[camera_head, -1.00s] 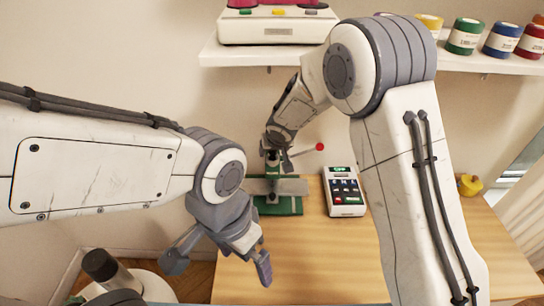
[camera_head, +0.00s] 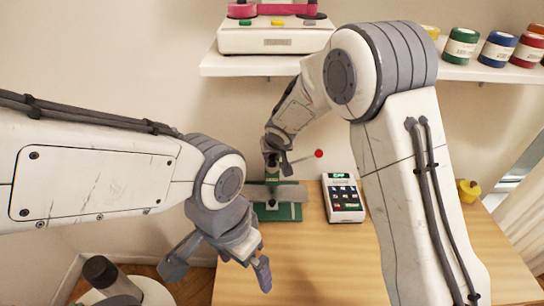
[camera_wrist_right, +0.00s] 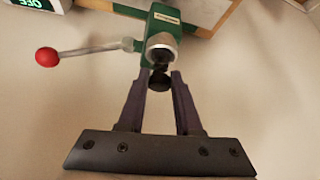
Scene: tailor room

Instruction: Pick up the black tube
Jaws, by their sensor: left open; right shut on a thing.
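The black tube (camera_wrist_right: 159,82) shows as a small dark round end between the fingertips of my right gripper (camera_wrist_right: 162,77). It is just below the metal barrel of a green press in the right wrist view. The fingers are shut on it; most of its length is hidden. In the head view my right gripper (camera_head: 274,158) is at the top of the green press (camera_head: 285,212), where the tube cannot be made out. My left gripper (camera_head: 220,266) is open and empty, at the near left edge of the table.
The press has a lever with a red knob (camera_head: 319,154) pointing right. A calculator-like device (camera_head: 343,198) stands right of it. A yellow object (camera_head: 469,190) sits farther right. A shelf (camera_head: 370,66) above holds a scale (camera_head: 275,36) and spools. The table's front middle (camera_head: 310,265) is clear.

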